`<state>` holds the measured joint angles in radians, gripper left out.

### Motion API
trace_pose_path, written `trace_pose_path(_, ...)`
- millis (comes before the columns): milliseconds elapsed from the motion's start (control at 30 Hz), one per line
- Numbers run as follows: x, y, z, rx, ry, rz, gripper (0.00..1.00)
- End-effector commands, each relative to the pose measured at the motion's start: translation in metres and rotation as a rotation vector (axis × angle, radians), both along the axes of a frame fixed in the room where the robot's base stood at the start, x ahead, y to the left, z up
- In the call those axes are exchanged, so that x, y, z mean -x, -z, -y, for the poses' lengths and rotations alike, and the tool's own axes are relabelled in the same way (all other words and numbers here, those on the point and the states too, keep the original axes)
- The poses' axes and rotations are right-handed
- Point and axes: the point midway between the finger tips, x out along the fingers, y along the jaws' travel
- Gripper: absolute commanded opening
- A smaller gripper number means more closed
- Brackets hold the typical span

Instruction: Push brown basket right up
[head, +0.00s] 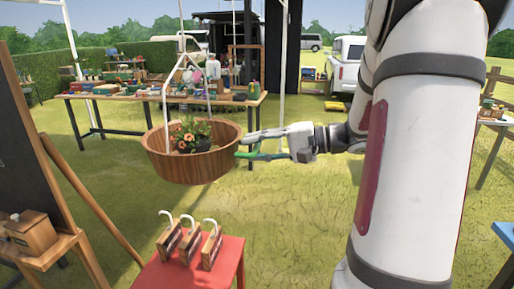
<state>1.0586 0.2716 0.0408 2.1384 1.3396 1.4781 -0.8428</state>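The brown basket (190,166) is a round wooden tub hanging from white straps in the middle left of the head view. A pot of orange flowers with green leaves (190,134) sits inside it. My gripper (248,146) reaches in from the right at the basket's right side. Its fingertips are at or very near the basket's right wall; I cannot tell whether they touch. The two fingers look apart, with a gap between them and nothing held.
A red table (205,262) with several small wooden boxes stands below the basket. A chalkboard easel (30,150) with a wooden box (32,232) is at the left. A long table (120,97) full of goods stands behind. Grass is open between them.

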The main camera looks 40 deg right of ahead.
Motion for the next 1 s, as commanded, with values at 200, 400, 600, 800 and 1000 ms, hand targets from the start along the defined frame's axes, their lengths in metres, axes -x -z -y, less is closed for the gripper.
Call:
trace_pose_path(200, 0.000, 0.000, 0.000, 0.000, 0.000, 0.000, 0.09)
trace_pose_path(400, 0.000, 0.000, 0.000, 0.000, 0.000, 0.000, 0.00)
trace_pose_path(600, 0.001, -0.004, 0.000, 0.001, 0.000, 0.001, 0.00)
trace_pose_path(800, 0.001, -0.029, 0.000, 0.002, -0.002, 0.003, 0.00)
trace_pose_path(1000, 0.002, -0.077, 0.000, 0.005, -0.003, 0.006, 0.00)
